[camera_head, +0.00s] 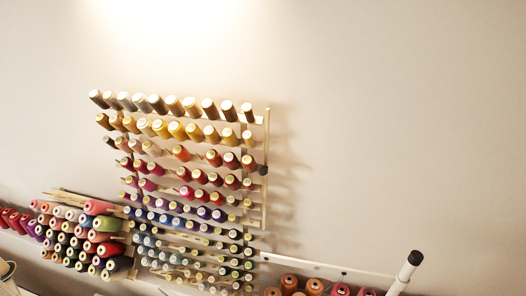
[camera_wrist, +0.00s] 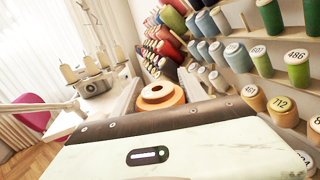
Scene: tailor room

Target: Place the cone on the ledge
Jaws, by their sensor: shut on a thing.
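An orange thread cone (camera_wrist: 162,94) with a hole in its top shows in the wrist view, just beyond the front edge of my gripper's housing. My gripper (camera_wrist: 160,99) is shut on this cone, with a pale finger on either side of it. The lower part of the cone is hidden behind the housing. Rack ledges with thread cones run up the right of the wrist view; a pale ledge (camera_wrist: 238,89) bears some of them. In the head view, a pale ledge (camera_head: 325,268) along the wall has several orange and red cones (camera_head: 314,288) below it. My gripper is not clear in the head view.
A large wall rack (camera_head: 266,170) holds many rows of coloured spools. A stack of cones (camera_head: 75,240) lies to its left. The wall at right is bare. In the wrist view, a sewing machine (camera_wrist: 95,84) stands at left, near a pink chair (camera_wrist: 32,115).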

